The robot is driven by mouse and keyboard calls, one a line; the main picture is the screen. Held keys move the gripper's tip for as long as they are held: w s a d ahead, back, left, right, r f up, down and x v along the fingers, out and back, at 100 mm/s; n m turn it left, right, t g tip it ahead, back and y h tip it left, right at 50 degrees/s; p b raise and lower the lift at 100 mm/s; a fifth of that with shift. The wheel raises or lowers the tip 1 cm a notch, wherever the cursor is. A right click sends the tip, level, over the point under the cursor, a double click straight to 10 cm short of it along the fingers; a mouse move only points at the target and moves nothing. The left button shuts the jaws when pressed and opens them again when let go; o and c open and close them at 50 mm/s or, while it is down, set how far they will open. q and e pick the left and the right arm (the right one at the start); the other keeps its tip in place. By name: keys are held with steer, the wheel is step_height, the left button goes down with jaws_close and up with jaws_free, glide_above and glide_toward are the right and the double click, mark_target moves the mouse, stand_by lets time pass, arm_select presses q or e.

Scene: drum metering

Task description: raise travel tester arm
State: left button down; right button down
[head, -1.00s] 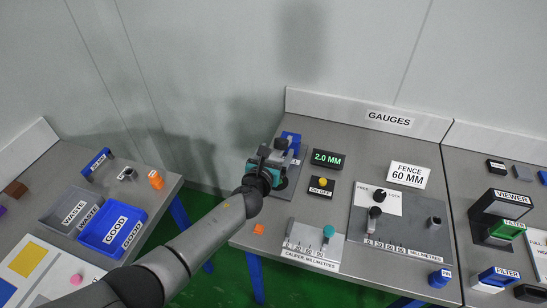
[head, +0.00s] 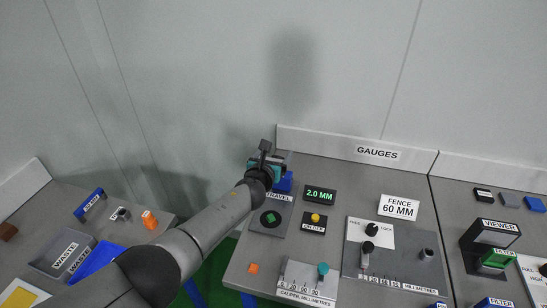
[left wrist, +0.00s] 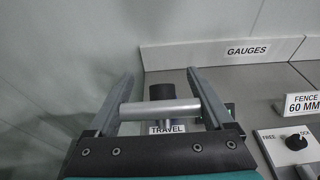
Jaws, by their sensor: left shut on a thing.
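The travel tester (head: 281,226) is a grey plate labelled TRAVEL at the left end of the gauges table, with a blue part (head: 284,184) at its back. A green square on a round black seat (head: 270,218) shows on the plate. My left gripper (head: 267,158) is above the back of the tester, shut on the arm's silver crossbar (left wrist: 160,109). In the left wrist view the bar spans between the two fingers (left wrist: 161,105); a black knob (left wrist: 162,92) stands behind it. In the head view my gripper mostly hides the tester arm. My right gripper is not in view.
The display (head: 319,195) reads 2.0 MM, beside a yellow ON/OFF button (head: 316,217). A caliper (head: 308,281) and a fence gauge (head: 390,262) lie to the front and right. The GAUGES backboard (head: 340,147) edges the table's rear.

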arm_select(q)
steer(key=shift+s+f, duration=0.2)
steer(key=shift+f, duration=0.25)
stand_by(0.7)
steer(key=shift+c, duration=0.6)
jaws_free()
steer(key=shift+w, duration=0.1)
steer(key=shift+o, duration=0.6)
steer(key=shift+w+d, duration=0.15)
steer(key=shift+w, duration=0.15)
steer(key=shift+s+r, duration=0.15)
steer(key=shift+s+a+r+p, duration=0.2)
steer(key=shift+s+a+p, duration=0.1)
steer(key=shift+p, duration=0.25)
steer(key=p+v, duration=0.4)
steer(key=v, duration=1)
steer(key=shift+s, duration=0.2)
steer(key=shift+f, duration=0.1)
